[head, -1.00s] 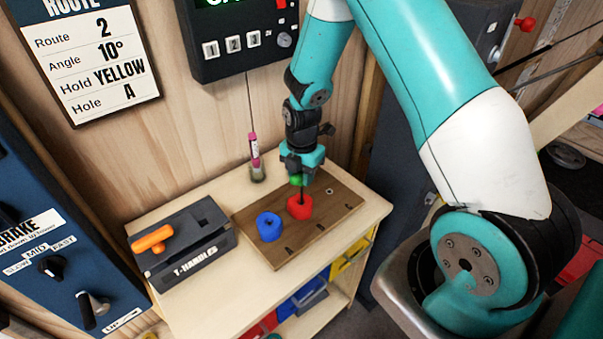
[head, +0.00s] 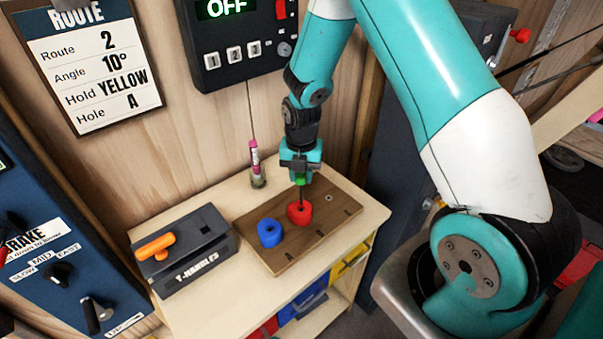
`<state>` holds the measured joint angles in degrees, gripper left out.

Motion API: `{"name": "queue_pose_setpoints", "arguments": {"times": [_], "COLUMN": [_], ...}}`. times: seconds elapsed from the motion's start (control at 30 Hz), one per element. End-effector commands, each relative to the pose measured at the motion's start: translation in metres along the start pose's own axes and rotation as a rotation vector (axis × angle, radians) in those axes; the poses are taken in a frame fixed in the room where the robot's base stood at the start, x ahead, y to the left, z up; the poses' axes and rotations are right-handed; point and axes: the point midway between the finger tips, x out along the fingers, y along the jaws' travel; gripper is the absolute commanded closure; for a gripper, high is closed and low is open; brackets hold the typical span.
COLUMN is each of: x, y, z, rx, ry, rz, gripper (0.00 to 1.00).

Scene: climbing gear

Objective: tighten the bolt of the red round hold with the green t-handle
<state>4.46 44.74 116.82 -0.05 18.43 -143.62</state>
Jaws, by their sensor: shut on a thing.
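The red round hold (head: 299,214) sits on a brown wooden board (head: 284,258) on the bench top. The green t-handle (head: 300,182) stands upright above it, its dark shaft reaching down to the middle of the hold. My gripper (head: 300,173) points down and is shut on the green handle. The fingers hide part of the handle. The bolt and the shaft's tip are hidden inside the hold, so I cannot tell how they meet.
A blue hold (head: 269,232) stands on the board just left of the red one. A T-handles box (head: 185,250) with an orange t-handle (head: 156,246) is at the left. A pink marker (head: 255,158) stands behind. A control panel (head: 238,40) reads OFF.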

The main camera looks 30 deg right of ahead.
Motion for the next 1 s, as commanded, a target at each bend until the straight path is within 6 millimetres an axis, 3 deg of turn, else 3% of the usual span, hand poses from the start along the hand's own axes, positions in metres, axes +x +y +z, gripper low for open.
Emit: {"name": "queue_pose_setpoints", "arguments": {"times": [0.2, 0.57, 1.0], "x": [0.000, -0.002, -0.054], "y": [0.001, 0.001, 0.001], "z": [0.000, 0.000, 0.000], "rx": [-0.258, -0.281, -0.280], "ry": [0.000, -0.001, -0.001], "rz": [0.000, 0.001, 0.001], "gripper": [0.99, 0.99, 0.99]}}
